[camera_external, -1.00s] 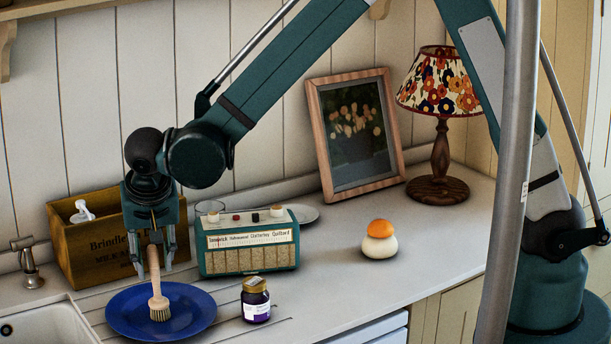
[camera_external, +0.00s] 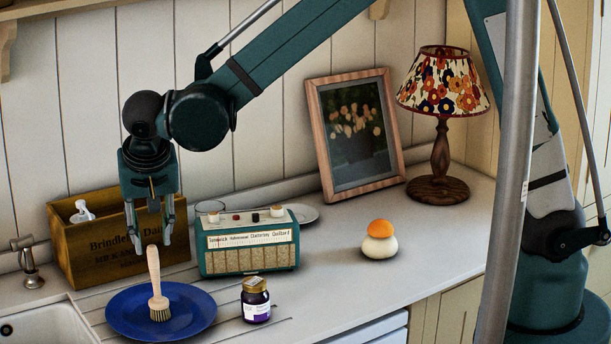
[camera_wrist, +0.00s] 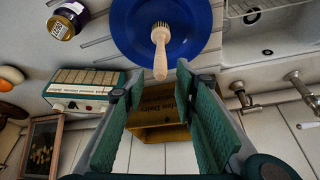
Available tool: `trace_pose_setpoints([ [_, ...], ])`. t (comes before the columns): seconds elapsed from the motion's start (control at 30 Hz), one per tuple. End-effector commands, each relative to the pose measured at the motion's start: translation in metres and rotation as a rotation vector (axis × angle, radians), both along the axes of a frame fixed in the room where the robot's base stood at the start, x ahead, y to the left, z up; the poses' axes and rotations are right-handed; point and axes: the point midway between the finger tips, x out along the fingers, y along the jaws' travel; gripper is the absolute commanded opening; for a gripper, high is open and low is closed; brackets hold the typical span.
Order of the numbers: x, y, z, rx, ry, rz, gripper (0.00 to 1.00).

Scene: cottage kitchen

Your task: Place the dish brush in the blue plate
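The dish brush (camera_external: 156,286) rests with its bristle head on the blue plate (camera_external: 197,314). Its pale wooden handle points up and leans slightly. In the wrist view the brush (camera_wrist: 161,48) shows handle end toward me, over the blue plate (camera_wrist: 205,32).
A wooden crate (camera_external: 90,262) stands behind the plate, with a green radio (camera_external: 248,262) to its right. A purple jar (camera_external: 256,305) stands right of the plate. A sink (camera_external: 42,330) and tap (camera_external: 30,268) are left. Free counter lies around the egg-like ornament (camera_external: 380,247).

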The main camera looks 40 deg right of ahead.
Motion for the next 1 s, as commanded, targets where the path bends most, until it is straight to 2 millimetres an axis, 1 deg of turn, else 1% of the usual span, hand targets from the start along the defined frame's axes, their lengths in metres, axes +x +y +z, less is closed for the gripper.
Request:
trace_pose_setpoints([
  [0.03,-0.003,0.001,0.007,0.0,0.0,0.001,0.28],
  [0.2,-0.01,0.003,0.025,0.0,0.0,0.001,0.28],
  [0.4,-0.014,0.005,0.036,0.0,0.0,0.0,0.28],
  [1.0,-0.015,0.005,0.038,0.0,0.0,0.0,0.28],
])
